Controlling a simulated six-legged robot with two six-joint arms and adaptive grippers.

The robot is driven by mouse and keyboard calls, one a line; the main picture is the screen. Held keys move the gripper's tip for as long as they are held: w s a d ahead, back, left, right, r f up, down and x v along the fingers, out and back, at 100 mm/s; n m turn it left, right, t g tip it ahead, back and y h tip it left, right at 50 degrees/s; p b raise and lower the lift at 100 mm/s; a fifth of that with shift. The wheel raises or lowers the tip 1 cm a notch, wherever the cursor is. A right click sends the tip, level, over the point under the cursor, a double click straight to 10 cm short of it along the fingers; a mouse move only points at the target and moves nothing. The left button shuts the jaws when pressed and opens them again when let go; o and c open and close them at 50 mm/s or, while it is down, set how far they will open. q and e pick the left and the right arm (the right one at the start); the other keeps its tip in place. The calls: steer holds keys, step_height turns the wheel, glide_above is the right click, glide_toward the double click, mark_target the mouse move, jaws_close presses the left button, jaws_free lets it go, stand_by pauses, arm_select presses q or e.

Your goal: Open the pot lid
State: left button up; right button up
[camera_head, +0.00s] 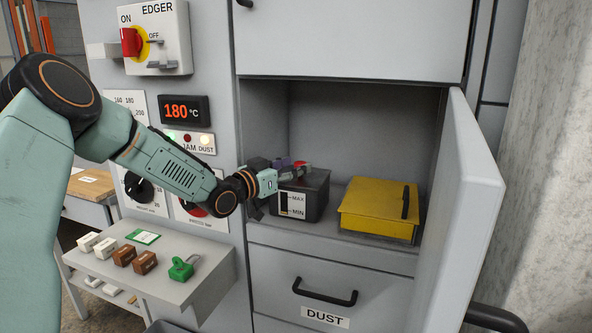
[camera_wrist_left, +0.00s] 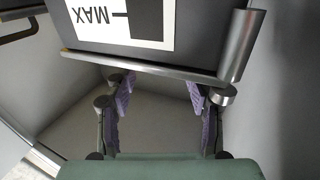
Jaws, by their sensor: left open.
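The pot (camera_head: 312,204) is a dark grey box with a MAX/MIN label, standing in the open cabinet. Its lid (camera_head: 319,177) appears to be down on top, partly hidden by my left gripper (camera_head: 286,165). A small red part (camera_head: 300,164) shows just beyond the fingers. The left wrist view shows the pot's front upside down (camera_wrist_left: 200,35) and a metal bar (camera_wrist_left: 150,66) along its edge. There my left gripper (camera_wrist_left: 160,82) has its purple fingers spread apart, with nothing clearly between them. The tips are close to the bar; contact cannot be told. My right gripper does not show.
A yellow lidded box (camera_head: 377,208) stands right of the pot. The cabinet door (camera_head: 463,215) is open to the right. A DUST drawer (camera_head: 325,295) is below. A ledge (camera_head: 190,285) with several small blocks and a control panel are at the left.

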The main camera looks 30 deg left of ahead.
arm_select(q)
steer(key=shift+w+d+f, duration=0.1)
steer(key=shift+w+f, duration=0.05)
steer(key=shift+w, duration=0.7)
steer(key=shift+s, duration=0.1)
steer(key=c, duration=0.6)
jaws_close()
